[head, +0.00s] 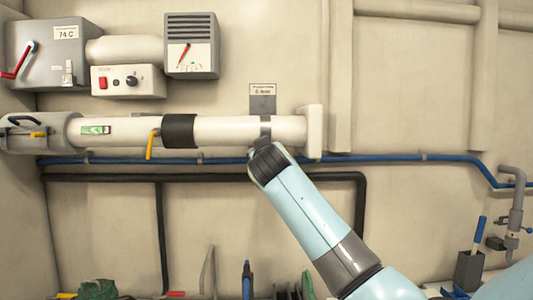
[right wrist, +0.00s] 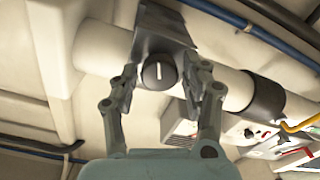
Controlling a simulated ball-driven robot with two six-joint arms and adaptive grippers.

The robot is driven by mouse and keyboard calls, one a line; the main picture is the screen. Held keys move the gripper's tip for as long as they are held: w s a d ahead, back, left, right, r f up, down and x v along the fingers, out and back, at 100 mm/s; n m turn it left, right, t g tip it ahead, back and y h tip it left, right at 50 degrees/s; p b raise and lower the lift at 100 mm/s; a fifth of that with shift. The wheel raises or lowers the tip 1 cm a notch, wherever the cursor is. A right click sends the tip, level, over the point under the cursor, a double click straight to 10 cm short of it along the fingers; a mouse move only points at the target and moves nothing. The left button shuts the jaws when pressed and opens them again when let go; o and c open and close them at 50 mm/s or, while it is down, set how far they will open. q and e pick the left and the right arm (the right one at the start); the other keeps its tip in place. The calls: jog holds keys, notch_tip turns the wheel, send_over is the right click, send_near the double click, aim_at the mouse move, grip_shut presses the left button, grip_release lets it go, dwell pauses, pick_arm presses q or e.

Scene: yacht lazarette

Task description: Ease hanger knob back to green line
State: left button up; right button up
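The hanger knob (right wrist: 159,72) is a dark round knob with a white pointer line, in the right wrist view. It sits on the dark hanger bracket (right wrist: 165,30) around the white pipe. The bracket's upper plate shows under a label in the head view (head: 263,104); my right arm hides the knob there. My right gripper (right wrist: 158,78) is open, one finger on each side of the knob, with small gaps visible. The white line points roughly up in the wrist view. I cannot make out a green line near the knob. My left gripper is in neither view.
The white pipe (head: 225,130) runs along the wall, with a black sleeve (head: 180,131) and a yellow lever (head: 151,145). A blue hose (head: 400,157) passes just below. A control box (head: 128,81) and a gauge (head: 191,47) are mounted above left.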

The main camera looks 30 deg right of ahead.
jog(key=shift+o, duration=0.6)
jog(key=v, duration=1.2)
